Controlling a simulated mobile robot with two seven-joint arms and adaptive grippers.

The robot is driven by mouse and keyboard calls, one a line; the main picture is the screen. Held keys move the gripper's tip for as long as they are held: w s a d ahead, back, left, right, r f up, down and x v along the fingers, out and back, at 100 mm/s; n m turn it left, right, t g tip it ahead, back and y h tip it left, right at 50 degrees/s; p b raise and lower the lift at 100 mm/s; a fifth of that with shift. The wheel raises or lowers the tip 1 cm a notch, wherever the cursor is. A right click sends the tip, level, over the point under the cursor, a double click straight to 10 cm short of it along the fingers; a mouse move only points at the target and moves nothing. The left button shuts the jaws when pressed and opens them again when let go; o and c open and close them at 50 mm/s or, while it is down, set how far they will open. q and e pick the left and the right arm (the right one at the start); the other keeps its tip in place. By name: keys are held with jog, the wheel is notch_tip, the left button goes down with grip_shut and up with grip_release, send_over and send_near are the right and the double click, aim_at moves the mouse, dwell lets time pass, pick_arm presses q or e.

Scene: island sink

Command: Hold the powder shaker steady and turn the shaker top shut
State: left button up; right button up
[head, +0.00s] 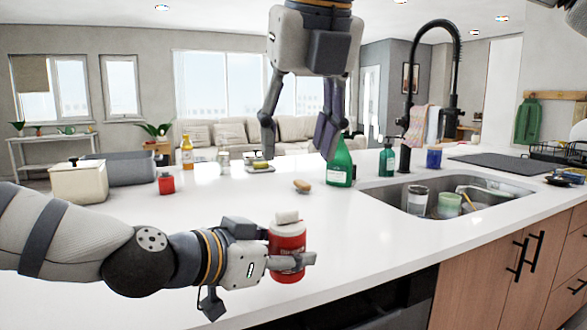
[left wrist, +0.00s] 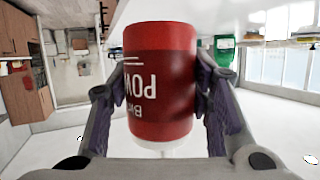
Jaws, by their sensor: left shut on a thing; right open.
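The powder shaker (head: 287,240) is a red can with pale lettering, held upright near the front edge of the white counter in the head view. Its white shaker top (head: 287,217) sits on the upper end. I cannot tell how the top is turned. My left gripper (head: 288,262) is shut around the can's body from the left. In the left wrist view the can (left wrist: 160,75) appears upside down between both fingers, with a bit of the white top (left wrist: 160,149) at its lower end. My right gripper (head: 298,145) is open and empty, pointing down above the shaker, clear of it.
A sink (head: 470,192) holding cups lies to the right under a black faucet (head: 408,110). A green bottle (head: 339,168) and a sponge-like item (head: 302,186) stand behind the shaker. A smaller red bottle (head: 166,184) and a cream canister (head: 78,183) are left. Counter around the shaker is clear.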

dwell(0.3)
pick_arm(q)
jog(key=o, duration=1.3)
jog(key=shift+o, duration=0.2)
